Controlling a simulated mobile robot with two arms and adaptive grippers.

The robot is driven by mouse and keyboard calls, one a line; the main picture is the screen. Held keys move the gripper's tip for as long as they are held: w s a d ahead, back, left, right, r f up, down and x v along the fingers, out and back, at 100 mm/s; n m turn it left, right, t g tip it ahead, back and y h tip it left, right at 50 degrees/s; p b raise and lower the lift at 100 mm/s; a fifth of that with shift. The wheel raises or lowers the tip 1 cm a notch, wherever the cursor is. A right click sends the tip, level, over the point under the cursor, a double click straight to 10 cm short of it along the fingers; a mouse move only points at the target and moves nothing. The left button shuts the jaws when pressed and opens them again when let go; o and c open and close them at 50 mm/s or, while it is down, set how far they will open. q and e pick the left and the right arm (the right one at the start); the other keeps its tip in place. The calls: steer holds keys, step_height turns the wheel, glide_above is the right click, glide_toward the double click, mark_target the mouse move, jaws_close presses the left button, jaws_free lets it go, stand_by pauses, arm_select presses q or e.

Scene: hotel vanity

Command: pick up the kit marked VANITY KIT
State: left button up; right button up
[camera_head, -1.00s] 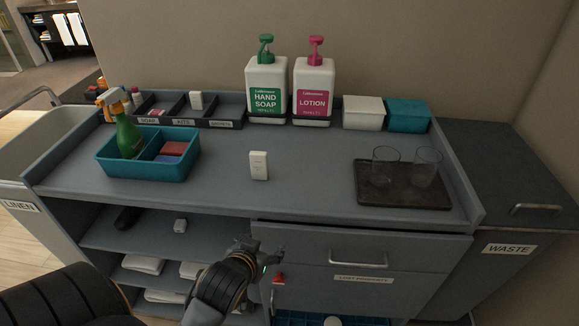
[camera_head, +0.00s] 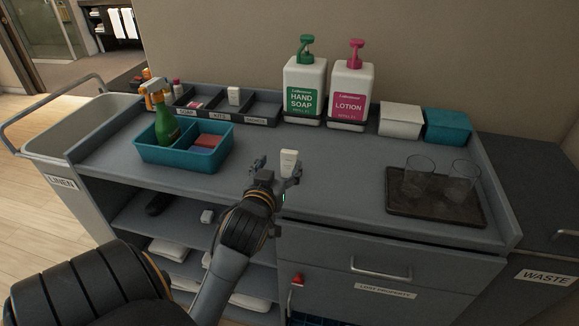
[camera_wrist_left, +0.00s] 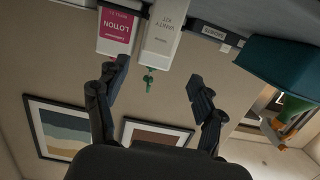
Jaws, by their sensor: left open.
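The kit (camera_head: 289,158) is a small white upright box on the grey cart top, in front of the soap and lotion bottles. In the left wrist view, which is upside down, the kit (camera_wrist_left: 164,30) shows the words VANITY KIT. My left gripper (camera_head: 275,171) is open at the front of the cart top, just short of the kit. In the head view one finger overlaps the kit's lower part. In the left wrist view the open, empty fingers (camera_wrist_left: 158,76) spread to either side below the kit; no contact shows. My right gripper is not in view.
A teal caddy (camera_head: 150,155) with a green spray bottle stands left of the kit. Hand soap (camera_head: 304,90) and lotion (camera_head: 350,95) bottles stand behind it. A dark tray (camera_head: 435,209) with two glasses is to the right. The cart top between kit and tray is clear.

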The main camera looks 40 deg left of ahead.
mark_target(289, 154)
arm_select(q)
steer(key=shift+d+p+x, duration=0.15)
steer(key=shift+p+x, duration=0.2)
steer(key=shift+x, duration=1.65)
steer(key=shift+d+p+x, duration=0.15)
steer(key=shift+p+x, duration=0.2)
steer(key=shift+x, duration=1.6)
steer(key=shift+w+f, duration=0.1)
steer(key=shift+f, duration=0.05)
steer(key=c, duration=0.9)
